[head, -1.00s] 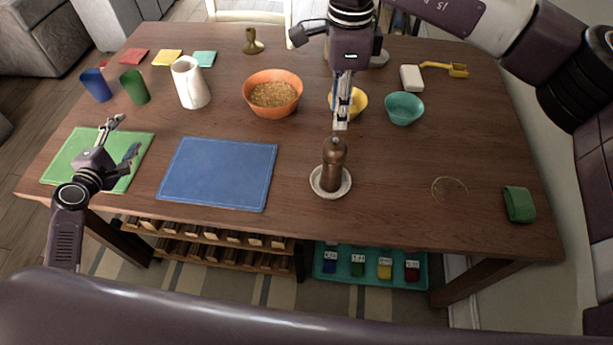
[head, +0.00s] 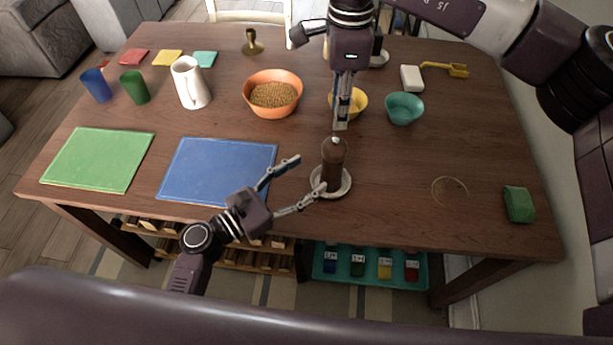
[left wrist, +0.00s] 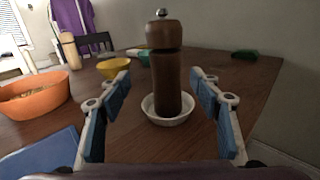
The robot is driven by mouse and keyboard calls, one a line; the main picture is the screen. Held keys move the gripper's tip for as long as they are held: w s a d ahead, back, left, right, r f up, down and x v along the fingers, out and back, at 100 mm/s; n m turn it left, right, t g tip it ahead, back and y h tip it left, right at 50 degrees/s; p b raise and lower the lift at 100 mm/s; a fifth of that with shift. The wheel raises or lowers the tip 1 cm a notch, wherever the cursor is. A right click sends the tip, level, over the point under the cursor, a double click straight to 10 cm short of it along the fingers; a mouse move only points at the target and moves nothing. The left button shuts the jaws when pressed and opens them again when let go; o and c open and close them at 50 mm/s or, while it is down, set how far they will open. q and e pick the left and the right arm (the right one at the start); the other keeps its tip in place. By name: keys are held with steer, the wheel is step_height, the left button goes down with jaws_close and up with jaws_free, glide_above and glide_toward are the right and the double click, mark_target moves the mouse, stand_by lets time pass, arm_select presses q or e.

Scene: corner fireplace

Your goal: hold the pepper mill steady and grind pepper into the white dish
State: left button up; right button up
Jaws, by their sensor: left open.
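The brown pepper mill (head: 333,165) stands upright in the small white dish (head: 346,187) near the table's front edge. In the left wrist view, the mill (left wrist: 166,80) stands in the dish (left wrist: 160,120), ahead between my fingers. My left gripper (head: 310,173) is open just left of the mill, its fingertips pointing at it; the wrist view shows its blue-padded fingers (left wrist: 160,92) apart, with nothing held. My right gripper (head: 341,126) points down from above, its tips over or just behind the mill's top. Its fingers look edge-on, so their opening is unclear.
An orange bowl (head: 282,108), a yellow bowl (head: 361,104) and a teal bowl (head: 404,109) stand behind the mill. A blue mat (head: 200,165) and a green mat (head: 98,160) lie left. The table right of the dish is mostly clear, with a green cloth (head: 519,205).

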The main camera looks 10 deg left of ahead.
mark_target(325, 167)
arm_select(q)
steer(key=shift+s+d+r, duration=0.1)
steer(key=shift+d+r, duration=0.1)
steer(key=shift+d, duration=0.3)
steer(key=shift+w+d, duration=0.25)
steer(key=shift+d, duration=0.05)
steer(key=x, duration=0.6)
steer(key=shift+w+d, duration=0.25)
steer(key=shift+w, duration=0.05)
